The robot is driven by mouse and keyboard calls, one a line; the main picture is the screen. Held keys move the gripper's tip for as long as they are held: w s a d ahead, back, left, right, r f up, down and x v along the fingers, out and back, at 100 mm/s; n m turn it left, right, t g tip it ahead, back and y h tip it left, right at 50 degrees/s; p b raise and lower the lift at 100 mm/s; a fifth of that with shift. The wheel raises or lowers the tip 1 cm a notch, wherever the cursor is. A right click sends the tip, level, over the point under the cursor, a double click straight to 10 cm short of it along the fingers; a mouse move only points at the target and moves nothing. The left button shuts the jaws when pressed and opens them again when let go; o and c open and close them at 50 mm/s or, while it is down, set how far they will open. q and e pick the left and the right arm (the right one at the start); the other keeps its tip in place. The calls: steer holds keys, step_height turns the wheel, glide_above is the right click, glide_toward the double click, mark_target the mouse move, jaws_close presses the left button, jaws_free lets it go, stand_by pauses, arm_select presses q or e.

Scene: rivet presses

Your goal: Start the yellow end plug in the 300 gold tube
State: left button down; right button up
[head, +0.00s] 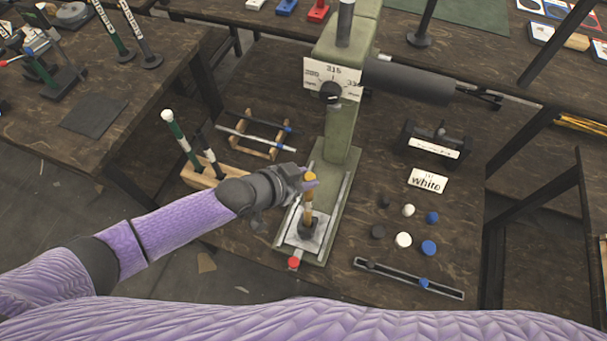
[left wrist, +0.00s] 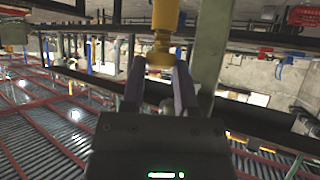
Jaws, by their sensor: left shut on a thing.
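The gold tube (head: 308,212) stands upright in a dark holder on the base plate of the green press (head: 342,130). My left gripper (head: 308,181) reaches in from the left, shut on the yellow end plug (head: 310,176) at the tube's top. In the left wrist view the yellow plug (left wrist: 160,59) is between the two fingertips (left wrist: 160,70). A narrower neck joins it in line with the wider gold tube (left wrist: 165,14). I cannot tell how deep the plug sits in the tube. My right gripper is out of view.
A dial sign (head: 331,75) is on the press. A wooden rack (head: 203,178) with upright tubes stands left of the press. Several loose black, white and blue plugs (head: 404,240) lie right, by a "white" card (head: 427,181) and a slotted rail (head: 445,290). A red knob (head: 293,262) is at the press front.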

arm_select(q)
steer(key=shift+f, duration=0.35)
steer(key=shift+c, duration=1.4)
jaws_free()
steer(key=p+v, duration=0.3)
steer(key=v, duration=0.7)
